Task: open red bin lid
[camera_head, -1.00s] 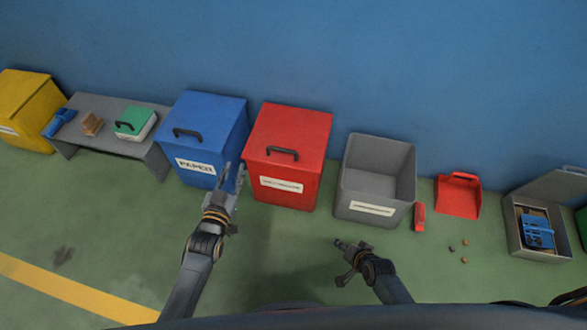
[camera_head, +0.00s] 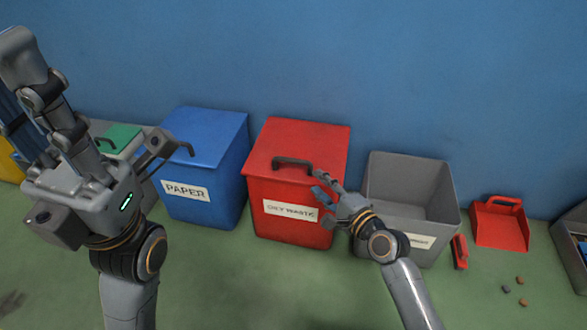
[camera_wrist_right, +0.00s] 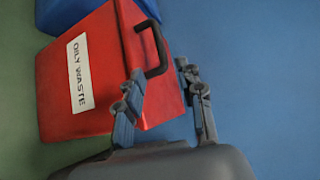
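The red bin (camera_head: 262,190), labelled OILY WASTE, stands against the blue wall with its lid (camera_head: 310,138) shut. A dark handle (camera_head: 292,164) sits at the lid's front edge. In the right wrist view the red bin (camera_wrist_right: 105,40) and its handle (camera_wrist_right: 157,50) lie just beyond my fingertips. My right gripper (camera_head: 325,186) is at the bin's front right, a little right of the handle. Its fingers are apart and empty in the right wrist view (camera_wrist_right: 163,78). My left gripper (camera_head: 90,105) is raised close to the camera at the left, fingers spread and empty.
The blue PAPER bin (camera_head: 205,145) stands just left of the red bin. An open grey bin (camera_head: 380,220) stands to its right, partly behind my right arm. A red dustpan (camera_head: 500,228) and small debris (camera_head: 521,302) lie farther right.

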